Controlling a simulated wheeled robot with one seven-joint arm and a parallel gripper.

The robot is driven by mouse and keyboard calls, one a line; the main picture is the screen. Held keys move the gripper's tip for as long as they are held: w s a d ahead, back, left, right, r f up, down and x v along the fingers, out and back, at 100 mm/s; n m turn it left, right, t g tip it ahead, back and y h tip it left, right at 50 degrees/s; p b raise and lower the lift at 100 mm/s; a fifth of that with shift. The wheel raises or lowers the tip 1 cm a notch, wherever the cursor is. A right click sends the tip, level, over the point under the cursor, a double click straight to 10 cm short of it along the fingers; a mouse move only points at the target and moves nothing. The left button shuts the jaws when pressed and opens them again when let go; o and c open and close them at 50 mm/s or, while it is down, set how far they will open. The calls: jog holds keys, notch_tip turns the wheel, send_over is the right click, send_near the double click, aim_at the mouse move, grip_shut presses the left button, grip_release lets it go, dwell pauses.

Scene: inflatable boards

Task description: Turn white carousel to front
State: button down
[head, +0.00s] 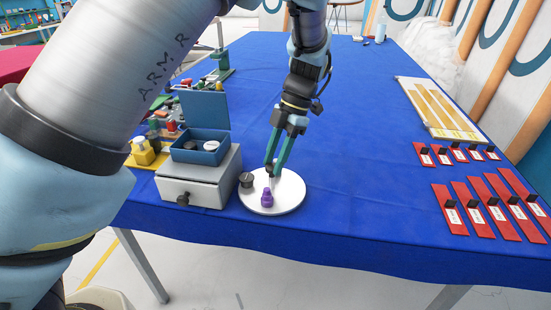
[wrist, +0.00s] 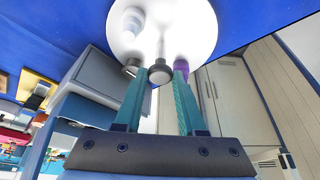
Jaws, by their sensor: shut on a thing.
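The white carousel (head: 291,194) is a round disc on the blue table, near its front edge. A purple bottle-like piece (head: 267,197) stands on its front part, and a dark grey cylinder (head: 246,180) is at its left edge. My gripper (head: 272,168) reaches down over the disc and is shut on the dark round knob (wrist: 159,73) of the carousel's centre post. In the wrist view the purple piece (wrist: 181,66) shows by the right finger. A pale piece (wrist: 132,19) also stands on the disc there; my fingers may hide it in the head view.
A grey drawer box (head: 205,182) with a blue open-lidded box (head: 209,148) stands close to the carousel's left. Red labelled strips (head: 480,211) and a tan-striped board (head: 436,108) lie at right. The table's middle is clear.

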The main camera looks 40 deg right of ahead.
dwell(0.3)
jog(key=shift+c, duration=2.4)
grip_release()
jog(key=b+v, duration=0.2)
jog(key=v, duration=0.8)
jog(key=shift+r+b, duration=0.35)
jog(key=shift+r, duration=0.05)
jog(key=shift+d, duration=0.15)
